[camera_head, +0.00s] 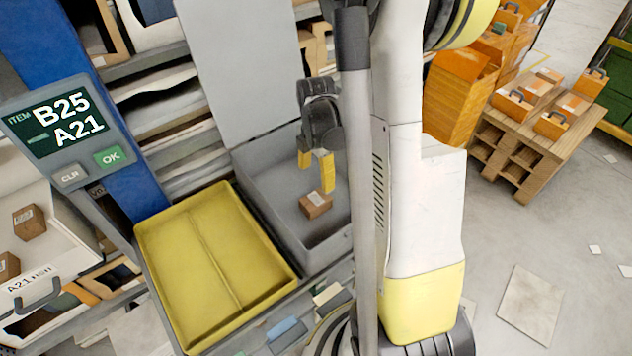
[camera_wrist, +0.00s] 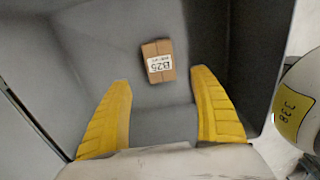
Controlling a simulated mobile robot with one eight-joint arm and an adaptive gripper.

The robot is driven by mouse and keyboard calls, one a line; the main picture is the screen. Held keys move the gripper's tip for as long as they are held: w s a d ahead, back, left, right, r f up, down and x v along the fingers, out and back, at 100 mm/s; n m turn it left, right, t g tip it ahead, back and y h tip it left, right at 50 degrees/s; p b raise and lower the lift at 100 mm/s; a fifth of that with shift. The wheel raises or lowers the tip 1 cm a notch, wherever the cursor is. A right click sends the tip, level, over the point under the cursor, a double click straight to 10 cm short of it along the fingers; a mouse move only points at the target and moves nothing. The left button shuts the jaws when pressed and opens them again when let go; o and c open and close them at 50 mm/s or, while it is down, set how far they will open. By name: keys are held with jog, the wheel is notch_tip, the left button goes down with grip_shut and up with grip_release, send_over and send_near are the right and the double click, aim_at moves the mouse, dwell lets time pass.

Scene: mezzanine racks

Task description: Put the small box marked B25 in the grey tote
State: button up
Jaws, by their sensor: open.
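In the head view the box (camera_head: 315,204) sits inside the grey tote (camera_head: 264,165), below my gripper. My gripper (camera_head: 317,172) has its yellow fingers spread and hangs over the tote. In the wrist view the fingers of my gripper (camera_wrist: 168,100) are wide apart with nothing between them, and the box lies beyond their tips, apart from them. The tote's grey inner wall (camera_wrist: 215,35) shows around it. Part of the tote is hidden behind my arm.
An empty yellow tray (camera_head: 215,265) stands left of the grey tote. A screen (camera_head: 68,125) reads B25 and A21. A drawer marked A21 (camera_head: 40,255) holds small brown boxes. A wooden pallet stack (camera_head: 540,125) with orange boxes stands at right, with open floor before it.

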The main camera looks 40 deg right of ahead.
jog(key=s+a+r+m+t, duration=0.25)
jog(key=a+r+m, duration=0.55)
jog(key=a+r, duration=0.45)
jog(key=s+a+r+m+t, duration=0.4)
jog(key=s+a+r+m, duration=0.2)
jog(key=m, duration=0.3)
jog(key=shift+a+r+t, duration=0.35)
jog(key=shift+a+r, duration=0.15)
jog(key=shift+a, duration=0.4)
